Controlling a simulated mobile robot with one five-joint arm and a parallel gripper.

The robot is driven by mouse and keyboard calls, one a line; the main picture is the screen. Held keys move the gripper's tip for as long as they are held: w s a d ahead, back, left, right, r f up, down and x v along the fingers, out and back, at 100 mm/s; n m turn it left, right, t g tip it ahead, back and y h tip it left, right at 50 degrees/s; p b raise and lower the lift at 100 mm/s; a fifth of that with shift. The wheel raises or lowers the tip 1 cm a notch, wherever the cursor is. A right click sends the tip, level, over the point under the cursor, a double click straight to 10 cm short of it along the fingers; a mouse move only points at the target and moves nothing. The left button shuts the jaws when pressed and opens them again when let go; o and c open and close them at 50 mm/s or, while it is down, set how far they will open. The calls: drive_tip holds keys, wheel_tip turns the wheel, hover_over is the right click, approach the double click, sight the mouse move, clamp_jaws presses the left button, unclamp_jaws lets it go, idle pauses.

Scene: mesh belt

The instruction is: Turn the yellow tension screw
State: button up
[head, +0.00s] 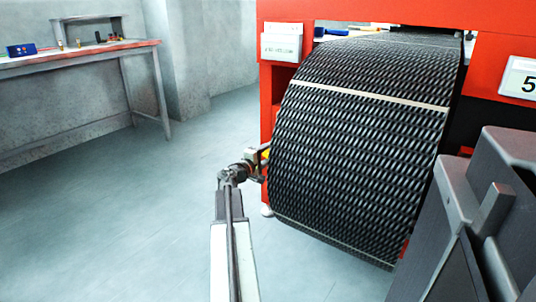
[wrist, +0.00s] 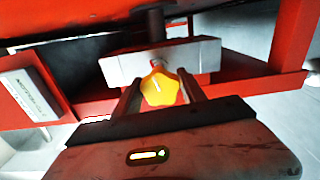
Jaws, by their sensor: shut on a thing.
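The yellow tension screw (wrist: 160,88) has a lobed, star-shaped knob and shows in the middle of the wrist view, in front of a pale metal block (wrist: 118,70). My gripper (wrist: 162,92) has one dark finger on each side of the knob and is shut on it. In the head view my gripper (head: 257,166) reaches the left side of the mesh belt (head: 360,140). Only a small bit of yellow shows there; the rest of the screw is hidden by the gripper and the belt.
A red machine frame (head: 390,13) surrounds the belt, with a white label box (head: 282,46) at its upper left. A grey machine part (head: 480,225) stands at the right. A workbench (head: 80,52) stands by the left wall. The floor between is clear.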

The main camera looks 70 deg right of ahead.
drive_tip(key=shift+w, duration=0.1)
drive_tip(key=o, duration=1.4)
drive_tip(key=shift+c, duration=0.2)
drive_tip(key=shift+a, duration=0.35)
drive_tip(key=v, duration=0.7)
drive_tip(key=shift+w, duration=0.1)
